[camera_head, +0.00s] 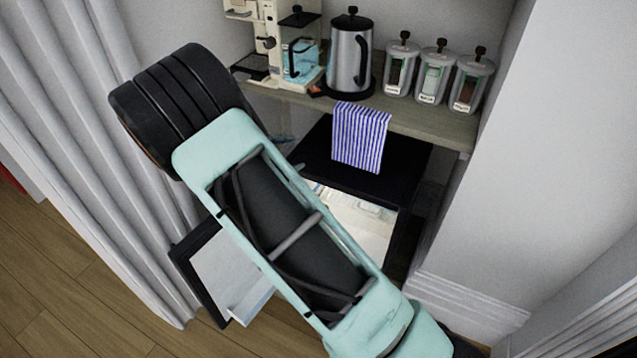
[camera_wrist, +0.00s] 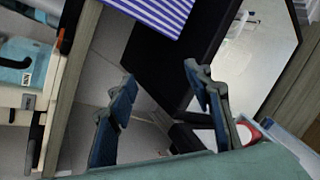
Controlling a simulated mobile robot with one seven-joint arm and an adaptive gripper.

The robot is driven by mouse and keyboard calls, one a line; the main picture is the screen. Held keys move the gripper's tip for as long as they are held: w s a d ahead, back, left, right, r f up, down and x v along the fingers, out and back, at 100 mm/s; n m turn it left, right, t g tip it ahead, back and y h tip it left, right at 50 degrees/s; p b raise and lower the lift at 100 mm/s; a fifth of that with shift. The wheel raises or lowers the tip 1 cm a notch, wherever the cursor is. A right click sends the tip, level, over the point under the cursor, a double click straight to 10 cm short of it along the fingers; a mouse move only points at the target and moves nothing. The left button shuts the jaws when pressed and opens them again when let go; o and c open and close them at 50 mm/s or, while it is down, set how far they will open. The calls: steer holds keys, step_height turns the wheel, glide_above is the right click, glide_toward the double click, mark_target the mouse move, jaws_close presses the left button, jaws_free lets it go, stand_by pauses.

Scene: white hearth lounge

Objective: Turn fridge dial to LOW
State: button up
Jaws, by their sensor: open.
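The small black fridge (camera_head: 405,180) stands under the wooden shelf in the head view. Its door (camera_head: 222,270) is open and swung out to the left, and its pale interior (camera_head: 350,220) shows. My arm hides the gripper in the head view. I cannot make out the dial or its setting in either view.
A striped towel (camera_head: 361,138) hangs over the fridge top. The shelf (camera_head: 425,125) above holds a coffee machine (camera_head: 300,50), a kettle (camera_head: 350,55) and 3 jars (camera_head: 434,75). A curtain (camera_head: 90,150) is at left. A small red-and-white item (camera_wrist: 247,131) sits near the right finger.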

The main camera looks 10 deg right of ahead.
steer(key=w+d+f+n+t+b, duration=0.1)
steer(key=f+n+t+b, duration=0.2)
steer(key=f, duration=0.5)
steer(key=w+d+f+n+t+h+b, duration=0.1)
steer(key=d+f+n+b, duration=0.1)
steer(key=f+n, duration=0.45)
steer(key=w+d+f+n+t+b, duration=0.1)
steer(key=f+n+t+b, duration=0.15)
steer(key=f, duration=0.75)
steer(key=b+x, duration=0.3)
steer(key=x, duration=0.7)
steer(key=shift+r+m, duration=0.3)
steer(key=shift+c, duration=0.2)
steer(key=c, duration=1.1)
